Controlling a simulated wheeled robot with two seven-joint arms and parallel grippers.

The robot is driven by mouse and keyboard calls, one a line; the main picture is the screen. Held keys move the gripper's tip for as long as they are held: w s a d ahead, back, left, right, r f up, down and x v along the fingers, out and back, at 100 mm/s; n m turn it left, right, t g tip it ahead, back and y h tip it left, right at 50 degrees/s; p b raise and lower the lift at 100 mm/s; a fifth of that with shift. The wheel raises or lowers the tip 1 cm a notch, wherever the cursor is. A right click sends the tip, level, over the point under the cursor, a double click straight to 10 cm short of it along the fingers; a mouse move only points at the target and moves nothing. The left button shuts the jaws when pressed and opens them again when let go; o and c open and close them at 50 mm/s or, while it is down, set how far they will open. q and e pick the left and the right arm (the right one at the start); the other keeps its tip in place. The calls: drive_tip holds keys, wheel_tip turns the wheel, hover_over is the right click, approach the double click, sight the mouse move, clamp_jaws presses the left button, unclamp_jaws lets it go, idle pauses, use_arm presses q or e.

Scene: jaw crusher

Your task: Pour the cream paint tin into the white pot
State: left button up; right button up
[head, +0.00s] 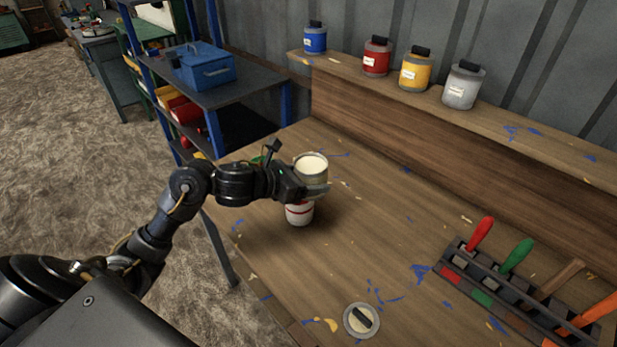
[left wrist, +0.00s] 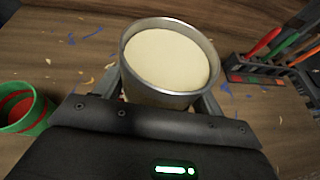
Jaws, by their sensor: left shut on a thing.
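The cream paint tin (head: 311,163) is a metal tin with cream paint showing inside its open top. It looks upright or nearly so above the left part of the bench. My left gripper (head: 316,190) is shut on the tin. The tin's rim and paint also show in the left wrist view (left wrist: 170,60), between the fingers. Just below the gripper in the head view is a white body with a red band (head: 300,213). I cannot tell if it is the tin's lower part or the white pot. My right gripper is not in view.
A green pot, red inside (left wrist: 22,108), stands left in the wrist view. A round lid with a black handle (head: 361,320) lies at the bench front. A tool rack (head: 480,280) stands right. Several closed tins line the back shelf (head: 430,108). The middle bench is clear.

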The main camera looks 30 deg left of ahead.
use_arm(q)
drive_tip(key=shift+f+b, duration=1.25)
drive_tip(key=shift+f, duration=0.75)
drive_tip(key=shift+d+r+n+p, duration=0.15)
drive_tip(key=shift+r+n+p, duration=0.3)
drive_tip(key=shift+p, duration=0.15)
drive_tip(key=shift+s+d+h, duration=0.1)
drive_tip(key=shift+s+h, duration=0.1)
drive_tip(key=shift+h, duration=0.1)
drive_tip(key=shift+n, duration=0.25)
drive_tip(key=shift+d+r, duration=0.1)
drive_tip(key=shift+n+g, duration=0.3)
